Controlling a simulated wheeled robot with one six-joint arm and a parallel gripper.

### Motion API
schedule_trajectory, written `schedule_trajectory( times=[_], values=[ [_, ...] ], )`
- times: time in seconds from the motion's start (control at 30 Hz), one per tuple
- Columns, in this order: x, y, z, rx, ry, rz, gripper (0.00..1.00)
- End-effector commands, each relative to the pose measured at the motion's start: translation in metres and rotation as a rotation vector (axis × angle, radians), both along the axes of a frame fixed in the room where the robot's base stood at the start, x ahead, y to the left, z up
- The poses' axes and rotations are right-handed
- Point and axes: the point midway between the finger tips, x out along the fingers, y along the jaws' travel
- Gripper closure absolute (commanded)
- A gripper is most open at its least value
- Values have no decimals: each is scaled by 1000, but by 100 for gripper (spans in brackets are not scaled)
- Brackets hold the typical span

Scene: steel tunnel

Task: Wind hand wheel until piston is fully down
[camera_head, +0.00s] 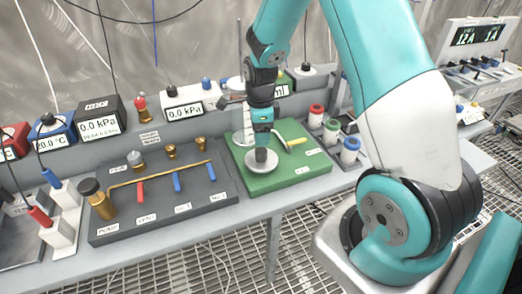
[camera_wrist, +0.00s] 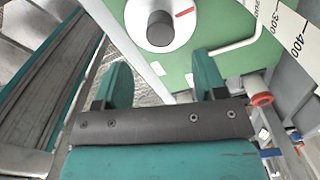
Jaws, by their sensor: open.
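The hand wheel (camera_head: 262,166) is a white disc near the front of the green board (camera_head: 290,178). In the wrist view the wheel (camera_wrist: 136,22) has a dark grey round knob or hub (camera_wrist: 160,30) and a red mark near its right edge. My gripper (camera_head: 262,127) is above the wheel in the head view. In the wrist view its two teal fingers (camera_wrist: 163,80) are apart with nothing between them, and the wheel lies beyond their tips. A white scale (camera_wrist: 290,25) marked 300 and 400 stands at the right. I cannot make out the piston.
A dark board (camera_head: 165,205) with a brass pipe and red and blue levers lies left of the green board. A light-coloured bent pipe or handle (camera_wrist: 235,48) runs right of the wheel. Colour-capped jars (camera_head: 350,150) stand to the right. Meters line the back.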

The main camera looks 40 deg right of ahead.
Motion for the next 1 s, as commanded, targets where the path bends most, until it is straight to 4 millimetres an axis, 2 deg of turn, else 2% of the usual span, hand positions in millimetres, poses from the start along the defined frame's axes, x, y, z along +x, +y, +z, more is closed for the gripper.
schedule_trajectory(
  times=[0.03, 0.2, 0.4, 0.57, 0.8, 0.87, 1.0],
  values=[
    [-1, 0, -12, 1, 6, 1, 35],
    [-1, 0, -47, 2, 5, 2, 35],
    [0, 0, -73, 1, 2, 2, 35],
    [0, 0, -81, 0, -1, 2, 35],
    [0, 0, -82, 0, -1, 2, 35],
    [0, 0, -82, 0, -1, 2, 47],
    [0, 0, -81, 0, -1, 2, 79]
  ],
)
